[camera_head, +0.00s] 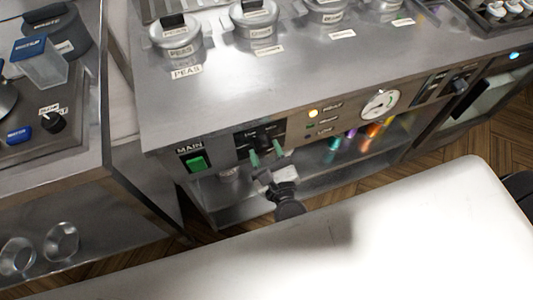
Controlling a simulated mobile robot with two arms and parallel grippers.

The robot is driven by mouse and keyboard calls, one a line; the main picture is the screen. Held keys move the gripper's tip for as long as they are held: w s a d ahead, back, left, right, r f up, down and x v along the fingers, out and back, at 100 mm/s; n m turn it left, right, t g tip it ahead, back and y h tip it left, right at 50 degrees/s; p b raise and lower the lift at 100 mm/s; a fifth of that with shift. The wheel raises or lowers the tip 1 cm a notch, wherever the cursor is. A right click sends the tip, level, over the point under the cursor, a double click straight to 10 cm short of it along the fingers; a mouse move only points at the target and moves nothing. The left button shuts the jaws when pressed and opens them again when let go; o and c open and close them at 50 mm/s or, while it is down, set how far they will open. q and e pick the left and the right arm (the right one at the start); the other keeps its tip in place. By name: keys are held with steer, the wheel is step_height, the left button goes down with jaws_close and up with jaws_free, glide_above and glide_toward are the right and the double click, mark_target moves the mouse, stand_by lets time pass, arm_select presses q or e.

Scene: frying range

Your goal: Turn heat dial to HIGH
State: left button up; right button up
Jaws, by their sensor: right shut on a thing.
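The heat dial (264,138) is a small dark knob on a dark plate on the steel counter's front panel. Small labels stand above it, too small to read surely. My right gripper (265,156) is at the dial, with its green-tipped fingers on either side of it. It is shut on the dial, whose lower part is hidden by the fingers. Where the dial points cannot be told. My left gripper is not in view.
A green MAIN switch (195,162) sits left of the dial. Indicator lights (313,113) and a round gauge (380,105) are to its right. Lidded pots, one labelled PEAS (178,38), stand in the counter top (225,95). Another unit with a black knob (53,121) is at left.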

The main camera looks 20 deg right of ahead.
steer(key=shift+m, duration=0.7)
steer(key=o, duration=0.9)
steer(key=s+b, duration=0.3)
steer(key=s, duration=0.7)
steer(key=shift+s+b, duration=0.3)
steer(key=shift+s, duration=0.1)
